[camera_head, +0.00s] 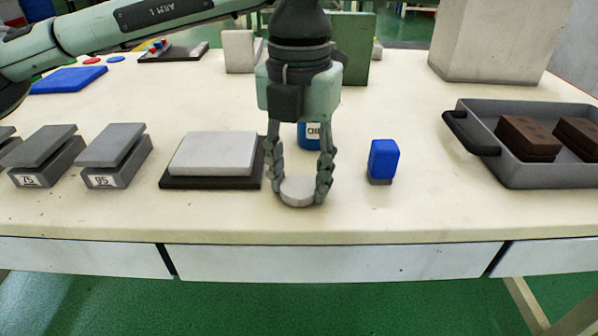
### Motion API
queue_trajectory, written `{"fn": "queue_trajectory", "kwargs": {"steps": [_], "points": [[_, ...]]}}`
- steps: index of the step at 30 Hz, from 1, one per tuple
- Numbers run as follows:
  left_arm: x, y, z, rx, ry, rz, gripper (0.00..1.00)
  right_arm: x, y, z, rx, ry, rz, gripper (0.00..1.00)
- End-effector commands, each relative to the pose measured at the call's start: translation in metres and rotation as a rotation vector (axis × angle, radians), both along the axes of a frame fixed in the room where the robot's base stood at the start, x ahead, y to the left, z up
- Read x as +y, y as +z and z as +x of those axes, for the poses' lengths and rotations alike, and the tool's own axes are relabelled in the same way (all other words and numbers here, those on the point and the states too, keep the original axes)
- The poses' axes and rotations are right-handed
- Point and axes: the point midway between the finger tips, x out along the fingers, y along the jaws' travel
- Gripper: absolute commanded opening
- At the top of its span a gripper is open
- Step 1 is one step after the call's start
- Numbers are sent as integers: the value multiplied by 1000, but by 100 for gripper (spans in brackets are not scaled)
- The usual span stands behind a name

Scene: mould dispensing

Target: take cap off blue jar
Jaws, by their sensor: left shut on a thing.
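My left gripper (298,183) points straight down near the front of the table. Its fingers are shut on the sides of a round, pale grey cap (298,190), which is at or just above the table top; I cannot tell whether it touches. The blue jar (310,136) with a white label stands behind the fingers. Its top is hidden by the gripper, and only its body shows between the fingers. My right gripper is not in view.
A grey slab on a dark base (212,155) lies just left of the gripper. A small blue block (384,158) stands to the right. A grey tray (473,145) with brown blocks is at the far right. Grey stands (113,150) line the left. Table between block and tray is clear.

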Motion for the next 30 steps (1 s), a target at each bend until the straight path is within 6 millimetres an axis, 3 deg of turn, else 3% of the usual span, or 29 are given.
{"fn": "queue_trajectory", "kwargs": {"steps": [8,14,15,19,30], "points": [[0,-1,0,-2,1,-1,8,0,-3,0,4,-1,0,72],[0,-3,0,-1,1,0,8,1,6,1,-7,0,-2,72],[0,-3,0,-2,1,-1,45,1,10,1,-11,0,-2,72],[0,-2,0,-1,1,0,61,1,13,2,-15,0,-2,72],[0,0,0,-2,1,-1,63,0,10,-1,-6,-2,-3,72]]}}
